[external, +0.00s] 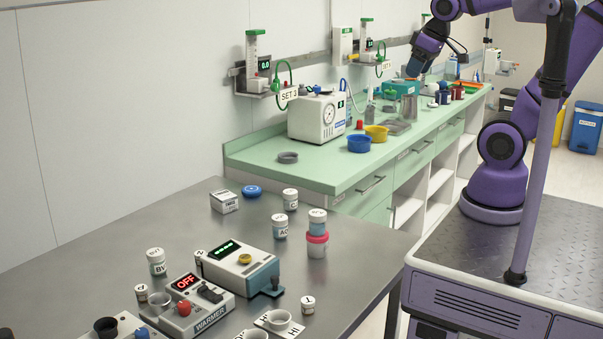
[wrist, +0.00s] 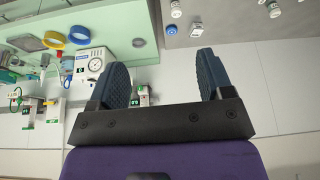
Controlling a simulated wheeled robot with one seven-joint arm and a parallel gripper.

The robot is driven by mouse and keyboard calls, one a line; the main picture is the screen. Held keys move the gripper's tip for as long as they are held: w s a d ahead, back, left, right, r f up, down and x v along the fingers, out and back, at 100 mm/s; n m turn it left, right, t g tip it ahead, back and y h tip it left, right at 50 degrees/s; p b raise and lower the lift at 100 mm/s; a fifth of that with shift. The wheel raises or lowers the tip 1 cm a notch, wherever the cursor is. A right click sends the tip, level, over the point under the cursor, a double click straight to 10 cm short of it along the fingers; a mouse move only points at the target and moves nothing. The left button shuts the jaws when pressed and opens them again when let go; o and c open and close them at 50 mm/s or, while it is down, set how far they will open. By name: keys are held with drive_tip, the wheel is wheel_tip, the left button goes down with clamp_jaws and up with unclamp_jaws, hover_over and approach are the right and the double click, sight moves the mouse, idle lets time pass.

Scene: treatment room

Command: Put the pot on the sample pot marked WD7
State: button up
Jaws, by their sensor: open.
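Several small lidded pots stand on the grey table in the external view: one at the left (external: 156,262), one in the middle (external: 280,226), one behind it (external: 290,199). At the right, a blue-banded pot (external: 317,222) stands over a pink-lidded pot (external: 317,244). Their labels are too small to read surely, so I cannot tell which is WD7. Some pots also show at the top of the wrist view (wrist: 273,9). My gripper (external: 412,72) is over the far part of the green counter, away from these pots. In the wrist view it (wrist: 163,68) is open and empty.
The grey table (external: 100,235) also holds a warmer (external: 195,305) reading OFF, a device with a green display (external: 238,262) and a white box (external: 224,201). The green counter (external: 330,180) carries a gauge unit (external: 317,117), a blue ring (external: 359,144) and a yellow ring (external: 376,133).

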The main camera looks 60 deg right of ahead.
drive_tip(key=shift+m+t, duration=0.3)
drive_tip(key=shift+m, duration=0.1)
drive_tip(key=s, duration=0.1)
drive_tip(key=s+d, duration=0.1)
drive_tip(key=s, duration=0.1)
drive_tip(key=s+d+r, duration=0.1)
drive_tip(key=shift+s, duration=0.25)
